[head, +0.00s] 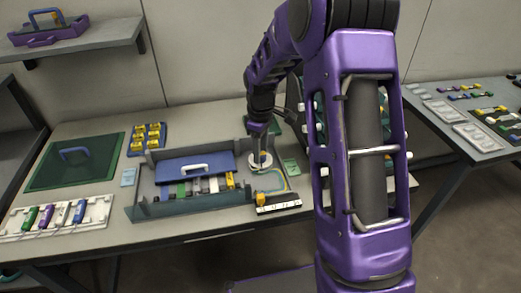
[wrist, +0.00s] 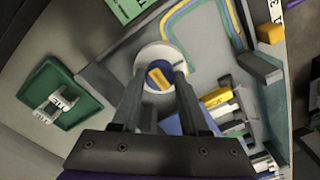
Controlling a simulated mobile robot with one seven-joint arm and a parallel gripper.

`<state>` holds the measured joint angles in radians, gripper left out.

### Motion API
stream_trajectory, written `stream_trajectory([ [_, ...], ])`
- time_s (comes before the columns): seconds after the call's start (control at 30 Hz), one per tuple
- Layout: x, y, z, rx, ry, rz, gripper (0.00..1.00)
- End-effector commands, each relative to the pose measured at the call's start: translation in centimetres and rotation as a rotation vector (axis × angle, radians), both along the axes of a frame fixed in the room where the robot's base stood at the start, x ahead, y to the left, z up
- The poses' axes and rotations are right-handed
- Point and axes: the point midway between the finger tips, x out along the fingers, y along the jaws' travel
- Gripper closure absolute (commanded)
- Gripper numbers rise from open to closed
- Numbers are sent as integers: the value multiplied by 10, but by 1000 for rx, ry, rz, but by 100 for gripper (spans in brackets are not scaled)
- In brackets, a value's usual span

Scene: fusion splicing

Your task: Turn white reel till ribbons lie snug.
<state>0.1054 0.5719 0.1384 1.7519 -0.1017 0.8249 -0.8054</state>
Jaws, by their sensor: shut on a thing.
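The white reel (head: 260,160) sits in the right part of the grey open case on the table. In the wrist view the reel (wrist: 146,60) is a white disc with a blue and yellow centre. My gripper (wrist: 160,78) is shut on the reel's middle piece, with a finger on either side of it. In the head view my gripper (head: 262,158) reaches down onto the reel from above. Blue, green and yellow ribbons (wrist: 196,22) curve over the case floor from beside the reel. They also show in the head view (head: 273,184). Their ends at the reel are partly hidden.
The case wall (head: 165,207) surrounds the reel. A blue lid with a white handle (head: 195,167) lies left of it. A ruler-like strip with a yellow block (head: 278,203) is at the front right. A green tray (wrist: 64,95) lies outside the case. My arm hides the table's right part.

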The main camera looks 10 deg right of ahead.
Motion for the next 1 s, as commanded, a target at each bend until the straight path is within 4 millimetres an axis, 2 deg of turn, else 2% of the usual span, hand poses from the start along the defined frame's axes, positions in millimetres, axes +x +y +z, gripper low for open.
stream_trajectory([
  [1.0, 1, 0, 2, -1, -2, -924, 100],
])
